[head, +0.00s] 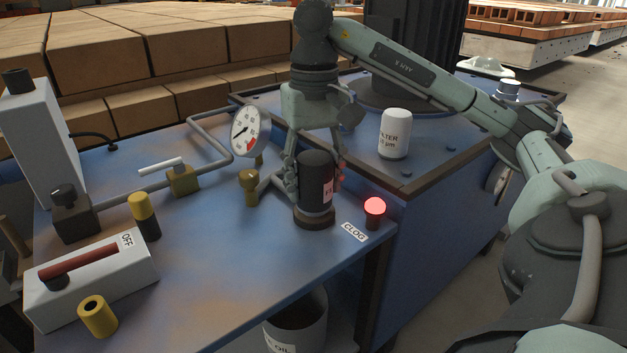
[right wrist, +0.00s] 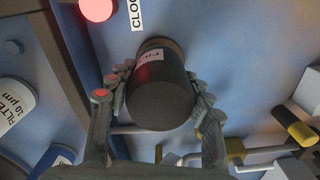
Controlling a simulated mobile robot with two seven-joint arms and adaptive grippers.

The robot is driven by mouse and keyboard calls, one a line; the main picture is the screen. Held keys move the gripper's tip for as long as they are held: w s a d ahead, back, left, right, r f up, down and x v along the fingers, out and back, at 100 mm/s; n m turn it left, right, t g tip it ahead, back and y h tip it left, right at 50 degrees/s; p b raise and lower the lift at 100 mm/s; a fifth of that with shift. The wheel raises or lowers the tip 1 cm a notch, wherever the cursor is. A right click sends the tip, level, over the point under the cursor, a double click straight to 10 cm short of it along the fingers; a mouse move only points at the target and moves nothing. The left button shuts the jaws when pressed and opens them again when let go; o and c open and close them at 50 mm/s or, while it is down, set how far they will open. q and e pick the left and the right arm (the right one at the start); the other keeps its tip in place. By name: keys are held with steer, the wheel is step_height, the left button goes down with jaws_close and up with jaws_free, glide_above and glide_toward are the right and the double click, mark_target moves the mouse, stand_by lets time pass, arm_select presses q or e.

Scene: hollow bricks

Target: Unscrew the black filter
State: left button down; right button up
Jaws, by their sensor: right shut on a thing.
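The black filter (head: 314,190) stands upright on a dark round base (head: 315,220) near the right edge of the blue bench, with a white label on its side. My right gripper (head: 316,178) reaches down from above with its fingers on either side of the filter. In the right wrist view, the gripper (right wrist: 161,100) is shut on the black filter (right wrist: 160,98), which fills the space between the fingers. I cannot tell whether the filter has turned on its base. My left gripper is not in the head view.
A lit red lamp (head: 375,206) and a CLOG label (head: 354,232) sit just right of the filter. A white filter (head: 395,132) stands on the raised blue surface. A gauge (head: 250,129), pipes and an OFF lever box (head: 118,285) are left. A bucket (head: 292,338) is below.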

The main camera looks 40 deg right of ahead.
steer(key=shift+n, duration=1.4)
steer(key=n, duration=0.3)
steer(key=shift+n, duration=1.4)
